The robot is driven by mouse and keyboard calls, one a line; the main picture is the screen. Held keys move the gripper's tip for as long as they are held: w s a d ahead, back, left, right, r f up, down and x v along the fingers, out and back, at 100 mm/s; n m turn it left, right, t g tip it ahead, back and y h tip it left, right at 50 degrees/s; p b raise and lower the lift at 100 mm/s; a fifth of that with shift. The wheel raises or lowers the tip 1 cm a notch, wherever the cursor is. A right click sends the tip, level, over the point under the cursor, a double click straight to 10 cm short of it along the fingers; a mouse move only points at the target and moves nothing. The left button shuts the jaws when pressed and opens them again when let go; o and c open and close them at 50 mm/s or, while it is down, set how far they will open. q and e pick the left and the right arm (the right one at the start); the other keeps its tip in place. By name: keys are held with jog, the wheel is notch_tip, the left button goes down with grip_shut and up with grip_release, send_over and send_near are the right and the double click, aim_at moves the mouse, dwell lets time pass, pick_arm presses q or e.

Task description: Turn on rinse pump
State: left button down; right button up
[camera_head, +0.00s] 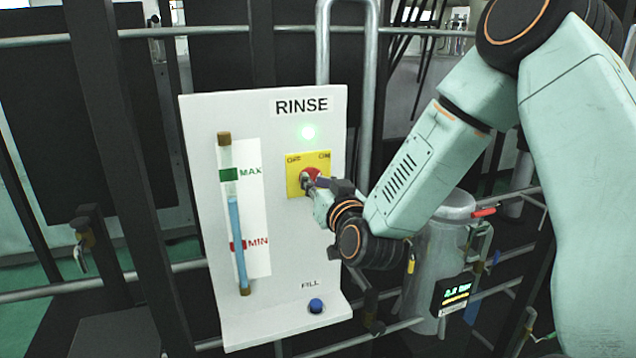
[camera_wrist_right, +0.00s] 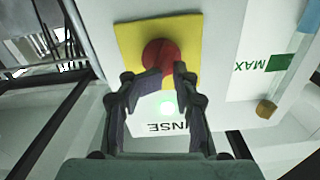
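The white RINSE panel (camera_head: 200,150) stands upright in the head view. It carries a yellow OFF/ON plate (camera_head: 293,188) with a red knob (camera_head: 312,172). A green lamp (camera_head: 308,132) above the plate is lit. My right gripper (camera_head: 310,184) is at the knob and hides part of it. The yellow plate (camera_wrist_right: 128,40) and the lit lamp (camera_wrist_right: 167,107) also show there. My left gripper is not in view.
A level gauge (camera_head: 225,160) with blue liquid between MIN and MAX is on the panel's left. A blue FILL button (camera_head: 316,305) is on its lower ledge. Metal rails (camera_head: 150,33) run behind. A metal tank (camera_head: 440,240) with a display (camera_head: 452,294) stands right.

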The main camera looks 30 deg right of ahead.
jog(key=shift+o, duration=0.3)
jog(key=shift+a, duration=0.1)
jog(key=shift+s, duration=0.1)
jog(key=shift+s+a, duration=0.15)
jog(key=shift+s, duration=0.3)
jog(key=p+v, duration=0.2)
jog(key=v, duration=0.5)
jog(key=shift+s+p, duration=0.3)
jog(key=shift+s, duration=0.1)
dwell(0.4)
